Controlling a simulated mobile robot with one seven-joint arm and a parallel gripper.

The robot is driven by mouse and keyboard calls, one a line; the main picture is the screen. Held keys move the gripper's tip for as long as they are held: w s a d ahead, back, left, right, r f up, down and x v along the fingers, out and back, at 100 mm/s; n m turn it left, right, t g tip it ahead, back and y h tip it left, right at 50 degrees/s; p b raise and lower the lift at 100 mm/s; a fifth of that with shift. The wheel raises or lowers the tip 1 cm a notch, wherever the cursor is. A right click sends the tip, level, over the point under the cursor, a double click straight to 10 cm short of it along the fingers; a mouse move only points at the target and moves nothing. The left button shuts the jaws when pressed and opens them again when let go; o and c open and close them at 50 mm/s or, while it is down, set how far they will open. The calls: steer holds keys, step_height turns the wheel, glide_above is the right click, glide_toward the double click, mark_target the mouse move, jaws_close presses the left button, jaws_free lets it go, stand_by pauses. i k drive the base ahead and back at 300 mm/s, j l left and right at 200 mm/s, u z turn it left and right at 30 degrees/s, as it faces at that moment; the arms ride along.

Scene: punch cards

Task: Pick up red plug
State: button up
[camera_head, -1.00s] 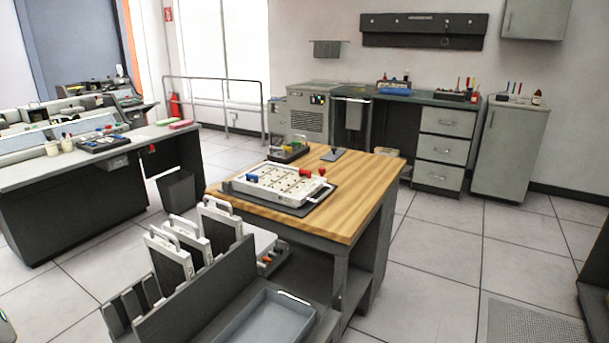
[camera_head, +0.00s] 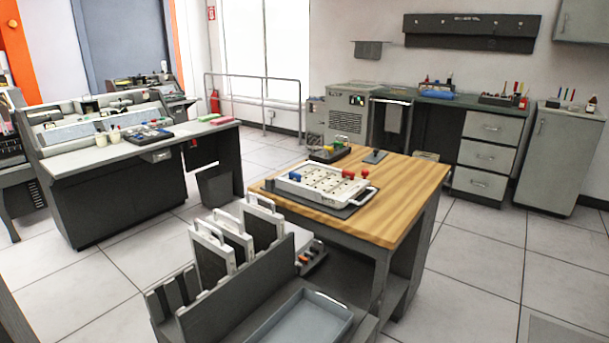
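Two small red pieces, which look like red plugs, show at the back right of a white plugboard (camera_head: 322,187) on the wooden table. One red plug (camera_head: 348,174) is at the board's back edge. The other red plug (camera_head: 365,174) is just right of it, near the board's handle; I cannot tell if it touches the board. A blue piece (camera_head: 295,177) is at the board's left side. My gripper is not in view.
The wooden-topped table (camera_head: 415,185) has bare room on its right. A rack with white-handled panels (camera_head: 212,245) and a grey tray (camera_head: 305,318) stand in front. A console desk (camera_head: 90,165) is at the left. Open tiled floor (camera_head: 480,260) lies right of the table.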

mark_target(344, 173)
steer(key=i+l+u, duration=0.2)
steer(key=l+u, duration=0.2)
steer(key=i+l+u, duration=0.1)
steer(key=l+u, duration=0.3)
steer(key=i+l+u, duration=0.15)
steer(key=l, duration=0.35)
steer(key=l+u, duration=0.15)
steer(key=l, duration=0.3)
steer(key=i+l, duration=0.1)
steer(key=l, duration=0.6)
steer(key=i+l+u, duration=0.1)
steer(key=l, duration=1.3)
steer(key=i+l, duration=0.25)
steer(key=l, duration=0.15)
steer(key=i+l, duration=0.25)
steer(key=l, duration=0.15)
